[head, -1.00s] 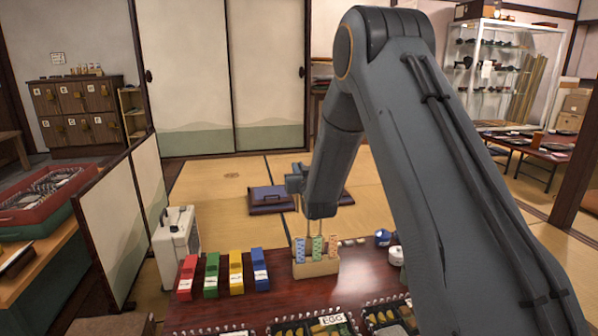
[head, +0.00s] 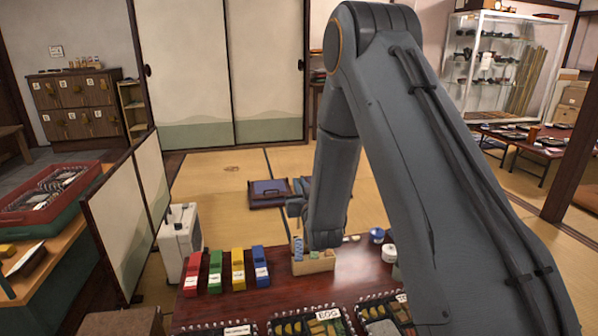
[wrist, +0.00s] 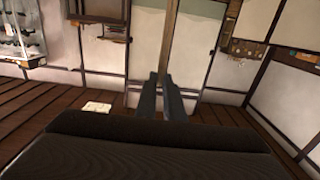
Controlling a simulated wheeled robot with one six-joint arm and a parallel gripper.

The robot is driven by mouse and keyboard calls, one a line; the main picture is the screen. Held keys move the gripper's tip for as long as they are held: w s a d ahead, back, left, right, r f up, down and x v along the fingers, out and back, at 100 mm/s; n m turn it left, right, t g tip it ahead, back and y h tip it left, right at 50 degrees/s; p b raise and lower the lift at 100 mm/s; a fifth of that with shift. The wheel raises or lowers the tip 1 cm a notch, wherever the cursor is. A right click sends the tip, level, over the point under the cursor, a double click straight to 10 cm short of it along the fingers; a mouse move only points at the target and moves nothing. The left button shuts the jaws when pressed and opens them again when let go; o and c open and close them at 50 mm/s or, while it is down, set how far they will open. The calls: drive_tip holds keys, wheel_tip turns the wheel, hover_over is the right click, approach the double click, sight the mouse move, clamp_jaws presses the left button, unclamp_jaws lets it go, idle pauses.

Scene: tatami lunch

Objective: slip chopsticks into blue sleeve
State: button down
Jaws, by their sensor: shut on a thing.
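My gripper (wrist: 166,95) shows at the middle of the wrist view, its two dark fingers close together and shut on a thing. A brown strip rises past the fingertips there; I cannot tell surely whether it is the chopsticks or a post behind. In the head view my arm hides the gripper. A blue patterned sleeve (head: 298,248) stands upright in a wooden holder (head: 312,265) on the table, just left of my arm's lower end. A plain blue case (head: 261,267) with a white label lies left of the holder.
Yellow (head: 237,268), green (head: 215,272) and red (head: 193,274) cases lie in a row at the left. Lunch boxes (head: 328,325) line the front edge.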

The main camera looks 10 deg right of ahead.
drive_tip(key=shift+s+f+b, duration=0.3)
drive_tip(key=shift+f+b, duration=0.15)
drive_tip(key=shift+f, duration=0.25)
drive_tip(key=shift+s+f+b, duration=0.25)
drive_tip(key=shift+f+b, duration=0.2)
drive_tip(key=shift+f, duration=0.2)
drive_tip(key=shift+f, duration=0.65)
idle(1.2)
drive_tip(key=shift+f+b, duration=0.35)
drive_tip(key=shift+f, duration=0.35)
drive_tip(key=shift+f+b, duration=0.35)
drive_tip(key=shift+f+b, duration=0.35)
drive_tip(key=shift+f, duration=0.25)
idle(0.6)
drive_tip(key=shift+f+b, duration=0.35)
drive_tip(key=shift+f, duration=0.35)
drive_tip(key=shift+f, duration=0.3)
